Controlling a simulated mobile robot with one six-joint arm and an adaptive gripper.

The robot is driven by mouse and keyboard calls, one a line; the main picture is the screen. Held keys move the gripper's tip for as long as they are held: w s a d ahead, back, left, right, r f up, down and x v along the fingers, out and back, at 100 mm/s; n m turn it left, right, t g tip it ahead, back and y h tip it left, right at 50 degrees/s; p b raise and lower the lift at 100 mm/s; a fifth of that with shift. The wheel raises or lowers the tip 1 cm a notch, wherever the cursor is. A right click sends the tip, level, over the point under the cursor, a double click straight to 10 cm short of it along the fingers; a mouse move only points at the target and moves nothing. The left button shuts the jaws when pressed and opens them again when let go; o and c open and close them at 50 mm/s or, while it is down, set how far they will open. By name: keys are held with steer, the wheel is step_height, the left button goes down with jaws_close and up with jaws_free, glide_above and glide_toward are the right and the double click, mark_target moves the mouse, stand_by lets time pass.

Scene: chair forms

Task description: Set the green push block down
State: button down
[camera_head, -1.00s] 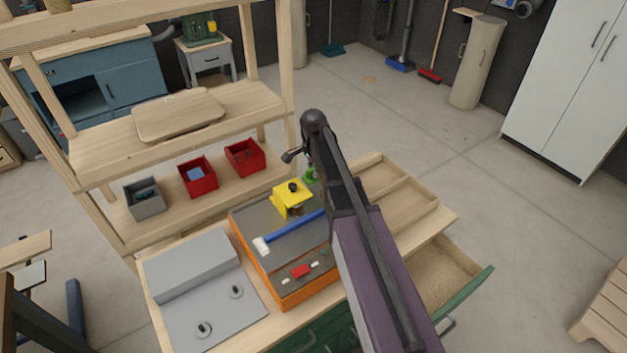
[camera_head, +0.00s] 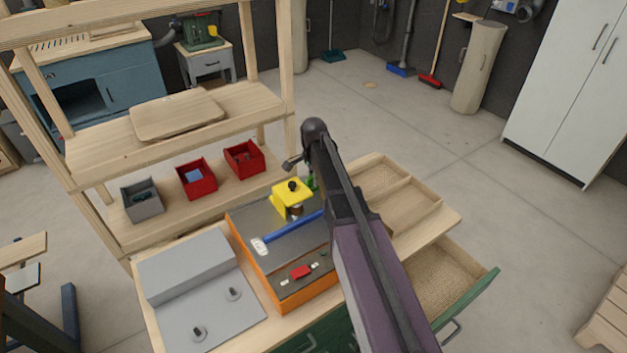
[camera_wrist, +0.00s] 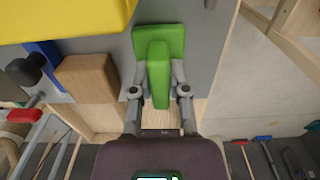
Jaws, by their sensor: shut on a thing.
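The green push block (camera_wrist: 158,72) has a flat plate and an upright grip. My gripper (camera_wrist: 159,88) is shut on the grip in the wrist view. In the head view, only a small part of the green push block (camera_head: 311,183) shows, just right of the yellow block; my arm hides the rest and the gripper. It is over the far part of the grey-topped orange case (camera_head: 262,215). I cannot tell whether its plate touches the grey top.
A wooden divided tray (camera_head: 405,205) stands right, above an open drawer (camera_head: 440,275).

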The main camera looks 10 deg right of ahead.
steer(key=shift+f, duration=0.15)
steer(key=c, duration=0.6)
jaws_free()
steer(key=shift+r, duration=0.2)
step_height(320, 180, up, 12)
steer(key=p, duration=1.2)
steer(key=shift+s, duration=0.1)
steer(key=shift+s+d+n, duration=0.25)
steer(key=shift+s+n, duration=2)
steer(key=shift+s, duration=1.3)
steer(key=shift+s+d+n, duration=0.2)
steer(key=shift+s+n, duration=2.1)
steer(key=shift+s, duration=1.3)
steer(key=shift+s+d+n, duration=0.25)
steer(key=shift+s+n, duration=2)
steer(key=shift+s, duration=1.3)
steer(key=shift+f, duration=0.1)
